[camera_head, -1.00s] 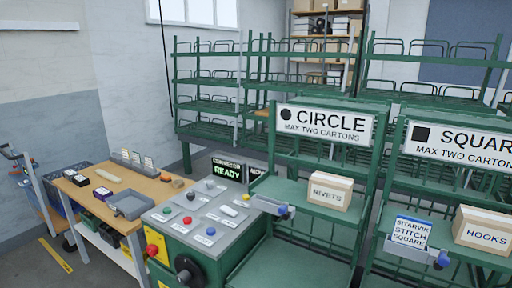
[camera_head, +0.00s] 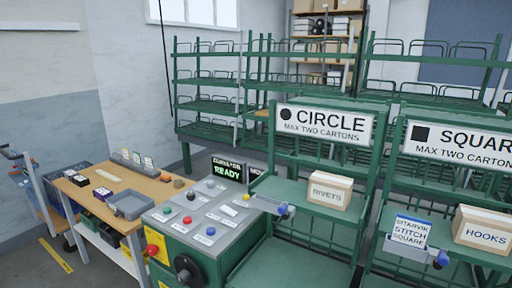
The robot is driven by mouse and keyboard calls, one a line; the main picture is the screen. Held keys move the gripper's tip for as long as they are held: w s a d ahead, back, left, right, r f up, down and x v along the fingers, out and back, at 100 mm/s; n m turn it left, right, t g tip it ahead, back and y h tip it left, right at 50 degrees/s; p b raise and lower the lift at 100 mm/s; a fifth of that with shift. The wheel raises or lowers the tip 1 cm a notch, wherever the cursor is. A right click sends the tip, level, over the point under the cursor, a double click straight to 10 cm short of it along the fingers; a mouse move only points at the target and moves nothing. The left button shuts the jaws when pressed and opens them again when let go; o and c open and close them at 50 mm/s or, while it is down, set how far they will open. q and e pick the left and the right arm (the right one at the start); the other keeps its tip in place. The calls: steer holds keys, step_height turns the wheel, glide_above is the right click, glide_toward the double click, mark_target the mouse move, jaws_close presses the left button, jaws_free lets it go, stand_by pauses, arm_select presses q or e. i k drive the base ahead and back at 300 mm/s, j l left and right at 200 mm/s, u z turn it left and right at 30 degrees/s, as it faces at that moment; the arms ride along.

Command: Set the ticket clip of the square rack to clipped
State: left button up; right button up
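The square rack (camera_head: 400,207) stands at the right under a sign (camera_head: 461,146) reading SQUARE, partly cut off, MAX TWO CARTONS. Its ticket clip (camera_head: 441,259) is a blue-ended part at the right end of a grey ticket holder (camera_head: 405,250) on the front of the shelf. A white ticket (camera_head: 411,231) reading SITARVIK STITCH SQUARE stands in the holder. I cannot tell whether the clip is closed on it. Neither of my grippers is in view.
A HOOKS carton (camera_head: 484,232) sits on the square rack, right of the ticket. The circle rack (camera_head: 262,187) holds a RIVETS carton (camera_head: 329,191) and its own blue-ended clip (camera_head: 283,209). A green press console (camera_head: 205,265) and a wooden bench (camera_head: 94,208) stand left.

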mark_target(443, 260)
steer(key=z, duration=1.25)
